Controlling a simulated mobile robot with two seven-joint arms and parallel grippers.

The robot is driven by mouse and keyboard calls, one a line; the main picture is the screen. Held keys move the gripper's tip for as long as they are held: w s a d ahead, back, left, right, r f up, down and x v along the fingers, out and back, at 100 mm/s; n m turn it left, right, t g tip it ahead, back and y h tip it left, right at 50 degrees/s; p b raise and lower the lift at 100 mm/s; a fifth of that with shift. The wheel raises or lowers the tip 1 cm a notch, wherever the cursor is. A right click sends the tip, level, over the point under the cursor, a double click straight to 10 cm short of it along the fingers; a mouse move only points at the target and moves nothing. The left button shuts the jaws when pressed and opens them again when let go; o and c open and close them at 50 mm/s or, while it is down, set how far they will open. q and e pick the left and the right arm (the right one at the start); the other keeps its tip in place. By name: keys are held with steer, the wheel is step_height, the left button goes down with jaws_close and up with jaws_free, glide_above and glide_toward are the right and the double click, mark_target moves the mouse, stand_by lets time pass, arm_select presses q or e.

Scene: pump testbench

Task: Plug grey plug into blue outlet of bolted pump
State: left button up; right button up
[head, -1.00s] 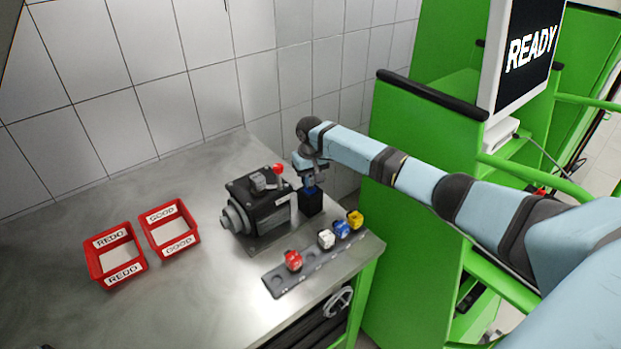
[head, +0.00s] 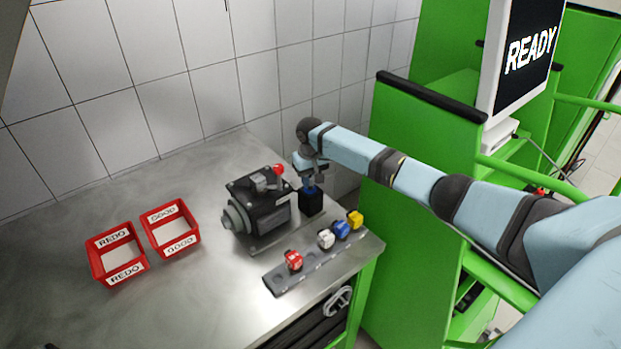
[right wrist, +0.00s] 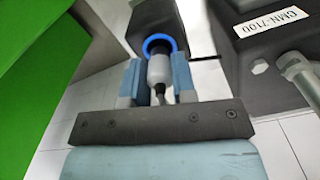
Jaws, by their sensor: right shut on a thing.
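The pump (head: 258,208) is a dark block with a grey flange, standing on a plate on the metal table. A black outlet post with a blue ring stands at its right; the post (head: 311,206) is below my right gripper (head: 311,185). In the right wrist view the right gripper (right wrist: 157,85) is shut on the grey plug (right wrist: 158,68). The plug's far end is at the blue outlet ring (right wrist: 160,40), lined up with it; how deep it sits I cannot tell. My left gripper is not in view.
A grey rack (head: 318,262) with red, white, blue and yellow plugs lies at the table's front right. Two red bins, REDO (head: 101,268) and GOOD (head: 151,241), stand at the left. A green frame (head: 410,150) with a READY screen (head: 530,40) is at the right.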

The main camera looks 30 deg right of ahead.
steer(key=shift+f+b, duration=0.3)
steer(key=shift+f, duration=0.8)
stand_by(0.3)
steer(key=o, duration=1.3)
steer(key=shift+c, duration=0.2)
steer(key=shift+r, duration=0.1)
steer(key=shift+r+p, duration=0.9)
steer(key=shift+r, duration=3.05)
